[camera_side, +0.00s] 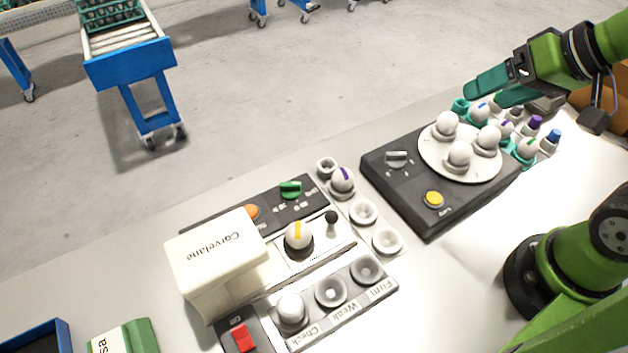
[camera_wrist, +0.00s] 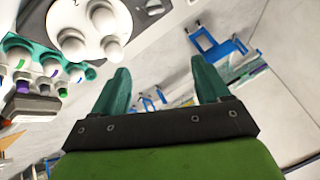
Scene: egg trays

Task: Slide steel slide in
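The light steel slide (camera_side: 322,250) lies beside the white "Carvelane" box (camera_side: 222,252) and sticks out of its right side in the side view. A black-knobbed post (camera_side: 331,220) stands near its outer end. My gripper (camera_side: 486,98) is far to the upper right, above the back of the turntable unit. In the wrist view my gripper (camera_wrist: 160,70) has its teal fingers wide apart with nothing between. The slide is not in the wrist view.
The black unit with a round white turntable (camera_side: 494,168) carries several white eggs. Several coloured-marked eggs in teal holders stand behind it. A purple-striped egg (camera_side: 342,179) sits in a cup row. A Check/Weak/Firm tray (camera_side: 343,309) lies in front, with an egg at Check.

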